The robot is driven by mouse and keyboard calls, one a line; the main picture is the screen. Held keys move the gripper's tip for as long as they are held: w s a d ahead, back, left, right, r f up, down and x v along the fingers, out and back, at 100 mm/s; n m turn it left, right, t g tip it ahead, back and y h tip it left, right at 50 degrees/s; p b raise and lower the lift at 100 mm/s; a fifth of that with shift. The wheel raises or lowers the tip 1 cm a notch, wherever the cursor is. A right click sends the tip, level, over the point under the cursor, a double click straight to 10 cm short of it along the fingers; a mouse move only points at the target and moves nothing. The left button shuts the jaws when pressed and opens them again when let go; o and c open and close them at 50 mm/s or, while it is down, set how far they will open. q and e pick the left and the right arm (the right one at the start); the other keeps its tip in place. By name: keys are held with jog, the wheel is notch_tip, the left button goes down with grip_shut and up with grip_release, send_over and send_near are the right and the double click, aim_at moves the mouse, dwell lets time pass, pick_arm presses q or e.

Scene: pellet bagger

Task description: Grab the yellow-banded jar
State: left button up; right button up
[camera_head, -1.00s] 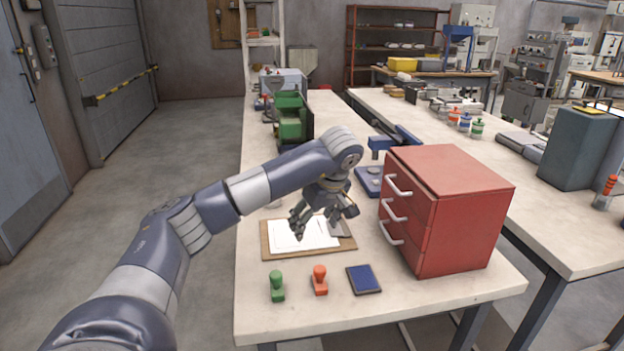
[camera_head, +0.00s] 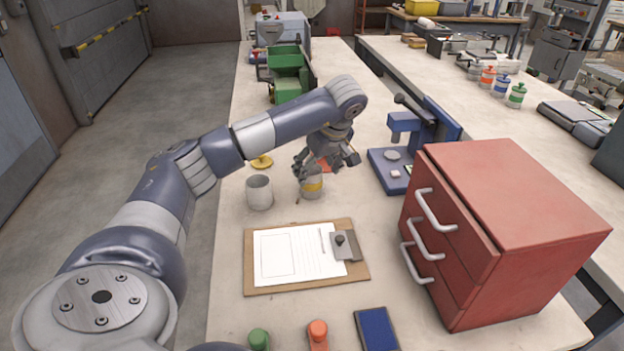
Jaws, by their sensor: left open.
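The yellow-banded jar (camera_head: 312,188) is a small pale grey jar with a yellow band. It stands upright on the bench, in the middle of the head view, and its top is partly hidden by my left gripper. My left gripper (camera_head: 326,170) is open, with its fingers pointing down over and around the jar's upper part. I cannot tell whether they touch it. My right gripper is not in view.
A grey cup (camera_head: 259,193) stands just left of the jar, with a yellow knobbed piece (camera_head: 262,162) behind it. A clipboard (camera_head: 256,289) lies in front. A blue press (camera_head: 430,130) and a red drawer cabinet (camera_head: 510,210) stand to the right.

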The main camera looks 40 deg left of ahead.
aim_at(311, 182)
pick_arm(q)
jog(key=shift+x, duration=1.15)
jog(key=shift+w+a+f, duration=0.2)
jog(key=shift+a+f, duration=0.15)
jog(key=shift+f, duration=0.3)
jog(key=p+x, duration=0.1)
jog(key=x, duration=0.2)
jog(key=shift+w+a+f, duration=0.1)
jog(key=shift+a+f, duration=0.2)
jog(key=shift+f, duration=0.15)
jog(key=shift+w+f, duration=0.1)
jog(key=c, duration=1.3)
jog(key=shift+c, duration=0.7)
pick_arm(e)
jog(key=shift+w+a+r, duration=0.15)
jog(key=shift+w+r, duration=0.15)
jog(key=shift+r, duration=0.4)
